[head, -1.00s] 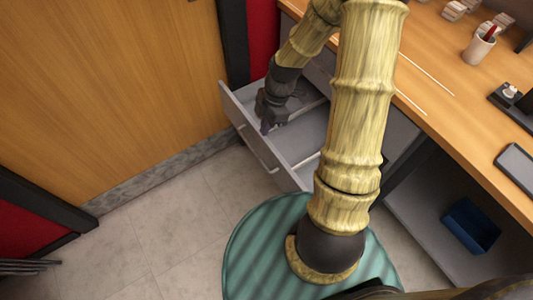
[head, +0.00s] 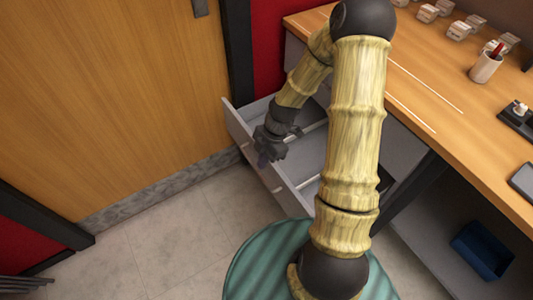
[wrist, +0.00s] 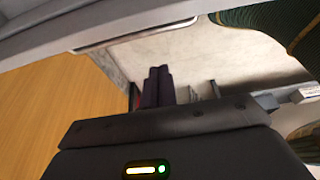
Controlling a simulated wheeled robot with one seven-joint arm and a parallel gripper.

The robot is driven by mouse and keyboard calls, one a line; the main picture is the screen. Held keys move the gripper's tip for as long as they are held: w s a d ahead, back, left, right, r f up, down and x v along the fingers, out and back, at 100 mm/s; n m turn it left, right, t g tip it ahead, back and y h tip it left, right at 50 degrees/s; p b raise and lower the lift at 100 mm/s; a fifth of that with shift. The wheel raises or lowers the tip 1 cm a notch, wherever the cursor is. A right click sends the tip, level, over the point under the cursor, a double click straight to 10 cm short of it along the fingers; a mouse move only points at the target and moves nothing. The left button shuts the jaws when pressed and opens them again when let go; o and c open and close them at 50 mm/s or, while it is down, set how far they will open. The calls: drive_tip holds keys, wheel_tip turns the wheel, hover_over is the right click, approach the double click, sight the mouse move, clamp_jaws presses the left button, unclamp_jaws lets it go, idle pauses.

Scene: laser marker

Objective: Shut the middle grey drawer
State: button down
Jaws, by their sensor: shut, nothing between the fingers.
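The grey drawer (head: 292,198) stands pulled out below the desk in the head view, with its interior open to view. Its position in the stack cannot be told. My gripper (head: 263,161) overlaps the drawer's front panel, near the handle (head: 276,186). In the wrist view, the drawer's front (wrist: 60,35) with its handle (wrist: 130,34) crosses the top. My shut, empty fingers (wrist: 158,86) show against the floor beyond, below the handle. Whether they touch the front panel is not clear.
The wooden desk (head: 430,90) holds a pen cup (head: 486,67) and small items. A blue bin (head: 482,250) stands under it. A wooden door (head: 100,100) is at left. Pale floor (head: 170,235) is clear before the drawer.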

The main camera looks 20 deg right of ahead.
sight(270, 163)
drive_tip(key=f, duration=0.1)
drive_tip(key=d+f, duration=0.1)
drive_tip(key=d+f+b, duration=0.1)
drive_tip(key=f, duration=0.1)
drive_tip(key=shift+w+d, duration=0.1)
drive_tip(key=shift+w, duration=0.2)
drive_tip(key=shift+d, duration=0.15)
drive_tip(key=shift+w, duration=0.1)
